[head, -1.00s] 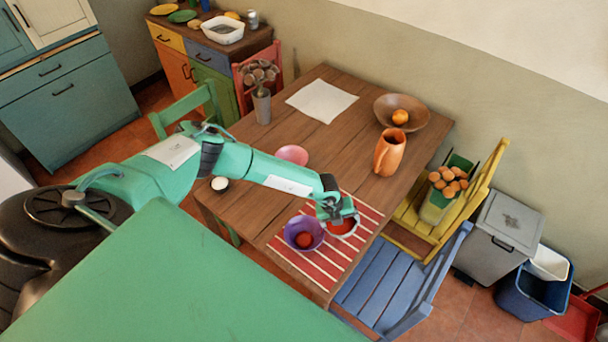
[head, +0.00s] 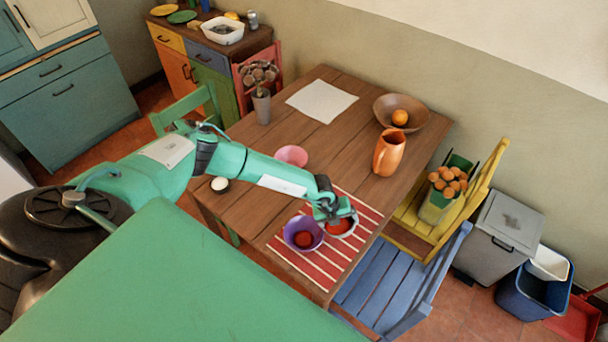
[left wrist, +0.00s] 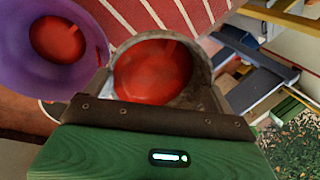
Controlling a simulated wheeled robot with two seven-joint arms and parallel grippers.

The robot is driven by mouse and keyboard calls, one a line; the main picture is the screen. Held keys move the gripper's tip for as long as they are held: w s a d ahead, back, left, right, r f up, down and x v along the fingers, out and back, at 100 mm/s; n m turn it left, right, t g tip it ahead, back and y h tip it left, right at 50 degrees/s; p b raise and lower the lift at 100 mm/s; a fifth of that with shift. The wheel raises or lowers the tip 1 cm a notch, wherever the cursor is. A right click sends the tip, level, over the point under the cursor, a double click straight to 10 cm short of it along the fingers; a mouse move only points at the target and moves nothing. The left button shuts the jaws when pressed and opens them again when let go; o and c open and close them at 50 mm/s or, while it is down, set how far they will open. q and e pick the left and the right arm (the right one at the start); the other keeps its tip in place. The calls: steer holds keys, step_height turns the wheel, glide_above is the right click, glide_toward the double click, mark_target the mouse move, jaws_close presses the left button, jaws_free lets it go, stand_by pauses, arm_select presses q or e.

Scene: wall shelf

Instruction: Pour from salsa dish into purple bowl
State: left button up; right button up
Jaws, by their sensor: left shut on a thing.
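The purple bowl (head: 291,235) stands on the red striped mat and has red salsa in it; it also shows in the left wrist view (left wrist: 92,80). My left gripper (head: 336,216) is shut on the salsa dish (head: 351,233), just right of the bowl. In the left wrist view the dish (left wrist: 197,70) is a round greyish dish with red salsa (left wrist: 152,72) still inside, its rim close beside the purple bowl's rim. The gripper hides part of the dish in the head view. My right gripper is not in view.
The striped mat (head: 297,262) lies at the wooden table's front corner. A pink bowl (head: 292,155), an orange pitcher (head: 389,154) and a brown bowl (head: 421,108) with an orange stand farther back. A blue chair (head: 385,285) and a yellow chair (head: 413,218) are beside the table.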

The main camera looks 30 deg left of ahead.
mark_target(350, 225)
arm_select(q)
steer(key=shift+s+a+r+t+h, duration=0.35)
steer(key=shift+a+t+h, duration=0.05)
steer(key=shift+a+h, duration=0.1)
stand_by(1.9)
steer(key=shift+w+d+f+g+y, duration=0.35)
steer(key=shift+w+d+g+y, duration=0.1)
steer(key=shift+d+y, duration=0.15)
steer(key=shift+w+d+f+g+y, duration=0.3)
steer(key=shift+w+d+g+y, duration=0.2)
steer(key=shift+d, duration=0.15)
steer(key=f+b, duration=0.1)
steer(key=d+f+g+y+b, duration=0.1)
steer(key=w+f+y+b, duration=0.1)
steer(key=shift+w+d+f, duration=0.1)
steer(key=shift+d+f, duration=0.05)
steer(key=shift+d, duration=0.2)
steer(key=shift+w+g, duration=0.1)
steer(key=shift+g, duration=0.15)
steer(key=shift+a+r, duration=0.1)
steer(key=shift+r, duration=0.1)
steer(key=shift+s+r, duration=0.1)
steer(key=shift+s, duration=0.1)
